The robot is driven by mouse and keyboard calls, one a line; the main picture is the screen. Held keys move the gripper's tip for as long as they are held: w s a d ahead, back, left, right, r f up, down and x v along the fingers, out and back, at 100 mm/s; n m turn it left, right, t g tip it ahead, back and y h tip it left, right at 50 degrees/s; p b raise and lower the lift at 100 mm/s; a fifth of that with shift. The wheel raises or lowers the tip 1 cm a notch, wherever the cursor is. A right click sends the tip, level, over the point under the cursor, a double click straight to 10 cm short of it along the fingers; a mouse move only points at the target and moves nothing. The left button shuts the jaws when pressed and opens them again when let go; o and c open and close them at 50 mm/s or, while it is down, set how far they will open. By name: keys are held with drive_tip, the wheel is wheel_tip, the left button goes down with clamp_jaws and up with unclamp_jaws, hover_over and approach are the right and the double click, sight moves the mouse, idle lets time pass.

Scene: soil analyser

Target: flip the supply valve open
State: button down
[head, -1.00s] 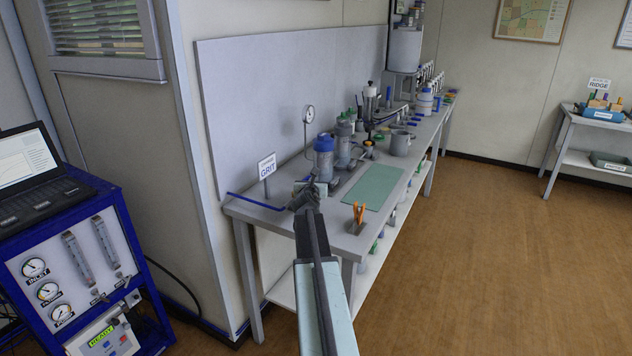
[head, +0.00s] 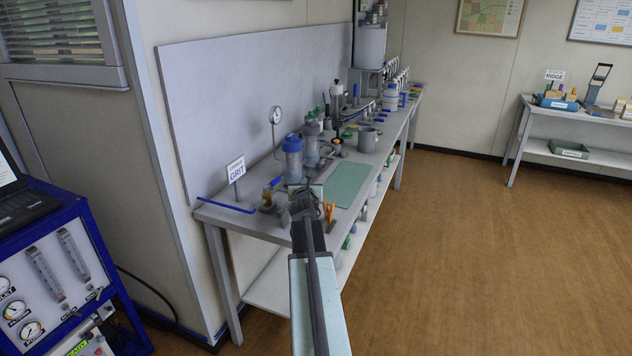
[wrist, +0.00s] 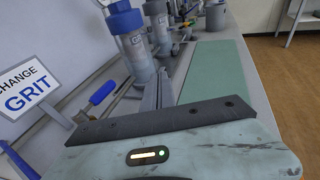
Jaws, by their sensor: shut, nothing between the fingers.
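A blue lever handle (wrist: 103,93) on a metal stem lies low on the bench in the wrist view, left of my gripper; it looks like a valve lever, but I cannot tell for sure that it is the supply valve. My gripper (head: 304,190) is over the near end of the bench in the head view, hiding part of what lies behind it. In the wrist view its narrow grey fingers (wrist: 158,92) are together and empty, pointing along the bench, apart from the blue handle.
A "GRIT" sign (head: 236,171) and a blue pipe (head: 226,204) are at the bench's near left. A green mat (head: 347,184) lies clear. Floor is free at right.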

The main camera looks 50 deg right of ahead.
drive_tip(key=s, duration=0.4)
drive_tip(key=shift+d+r, duration=0.4)
